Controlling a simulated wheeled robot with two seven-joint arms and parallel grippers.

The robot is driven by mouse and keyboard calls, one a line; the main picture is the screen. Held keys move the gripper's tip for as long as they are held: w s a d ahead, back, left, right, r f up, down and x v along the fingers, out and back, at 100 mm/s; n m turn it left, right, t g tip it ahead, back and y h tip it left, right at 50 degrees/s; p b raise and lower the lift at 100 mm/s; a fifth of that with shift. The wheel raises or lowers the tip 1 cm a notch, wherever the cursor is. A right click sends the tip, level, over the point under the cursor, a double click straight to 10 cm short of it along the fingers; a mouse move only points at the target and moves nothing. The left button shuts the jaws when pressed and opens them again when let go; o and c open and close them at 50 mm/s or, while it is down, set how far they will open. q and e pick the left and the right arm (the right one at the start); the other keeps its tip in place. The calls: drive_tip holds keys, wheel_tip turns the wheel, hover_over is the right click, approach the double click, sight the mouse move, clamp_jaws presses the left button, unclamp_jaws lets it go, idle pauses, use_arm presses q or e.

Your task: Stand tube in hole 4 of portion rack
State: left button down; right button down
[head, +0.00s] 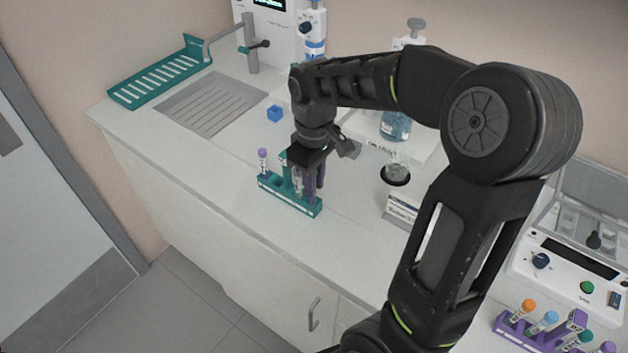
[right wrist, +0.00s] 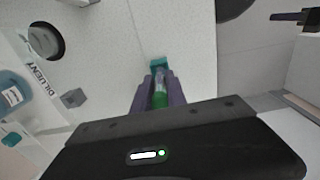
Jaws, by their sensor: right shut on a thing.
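The teal portion rack (head: 290,203) stands near the front edge of the bench, with a purple-capped tube (head: 262,160) upright at its left end. My right gripper (head: 308,188) is over the right part of the rack, its purple fingers pointing down. In the right wrist view the fingers (right wrist: 160,92) are shut on a green-capped tube (right wrist: 160,98), and a teal part of the rack (right wrist: 158,62) shows just beyond. The tube's lower end is hidden, so I cannot tell whether it is in a hole. My left gripper is out of view.
A purple rack (head: 507,330) with several capped tubes stands at lower right, beside a white device (head: 570,275). The bench left of the portion rack is clear.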

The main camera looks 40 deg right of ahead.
drive_tip(key=shift+f+b, duration=0.35)
drive_tip(key=shift+f, duration=0.25)
drive_tip(key=c, duration=1.3)
unclamp_jaws()
drive_tip(key=shift+o, duration=0.2)
wheel_tip(320, 180, up, 8)
drive_tip(key=shift+f+b, duration=0.1)
drive_tip(key=shift+b, duration=0.3)
